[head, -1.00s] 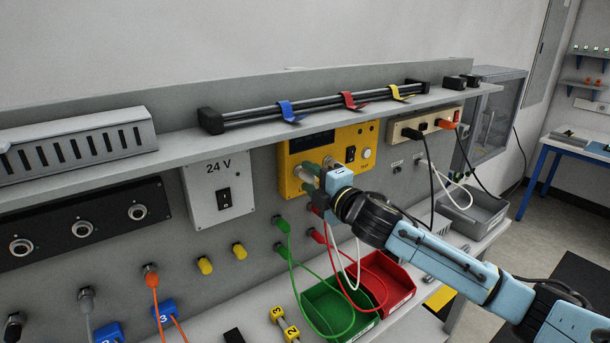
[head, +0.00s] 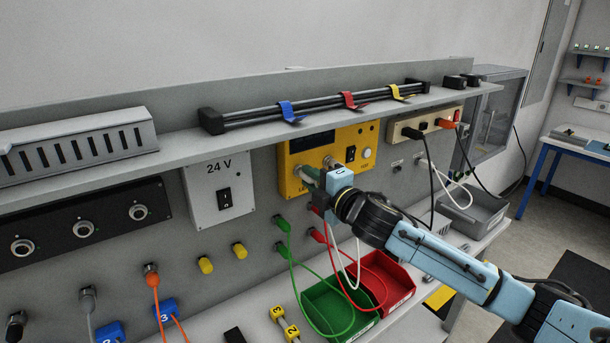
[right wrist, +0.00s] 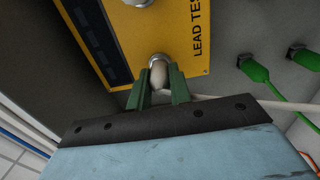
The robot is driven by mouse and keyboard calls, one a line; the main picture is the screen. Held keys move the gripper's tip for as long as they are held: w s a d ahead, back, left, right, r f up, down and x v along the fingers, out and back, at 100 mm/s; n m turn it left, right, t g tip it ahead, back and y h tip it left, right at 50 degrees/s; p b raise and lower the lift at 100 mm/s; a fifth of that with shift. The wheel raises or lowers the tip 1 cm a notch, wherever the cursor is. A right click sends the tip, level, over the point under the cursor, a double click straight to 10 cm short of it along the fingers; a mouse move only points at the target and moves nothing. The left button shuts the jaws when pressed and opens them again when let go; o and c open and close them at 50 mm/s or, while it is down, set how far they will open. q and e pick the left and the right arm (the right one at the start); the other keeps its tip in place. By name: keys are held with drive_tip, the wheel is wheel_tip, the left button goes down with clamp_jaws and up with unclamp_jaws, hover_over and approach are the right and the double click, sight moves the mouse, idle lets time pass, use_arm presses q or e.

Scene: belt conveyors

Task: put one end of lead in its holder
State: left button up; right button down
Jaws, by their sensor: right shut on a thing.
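The yellow lead tester (head: 293,158) is on the back panel; part of its front also shows in the right wrist view (right wrist: 180,25). A white lead (head: 357,262) hangs below the gripper. A second tester socket (head: 328,162) is partly visible. Which holder belongs to this lead is unclear. My left gripper is out of view.
Green (head: 282,223) and red (head: 318,235) plugs stick out below the tester, their leads looping over a green bin (head: 335,310) and a red bin (head: 398,290). Yellow plugs (head: 205,265) are to the left. A shelf (head: 170,150) with coloured clips (head: 288,110) overhangs the panel.

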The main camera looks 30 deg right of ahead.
drive_tip(key=shift+s, duration=0.15)
drive_tip(key=shift+s+d, duration=0.2)
drive_tip(key=shift+s, duration=2.25)
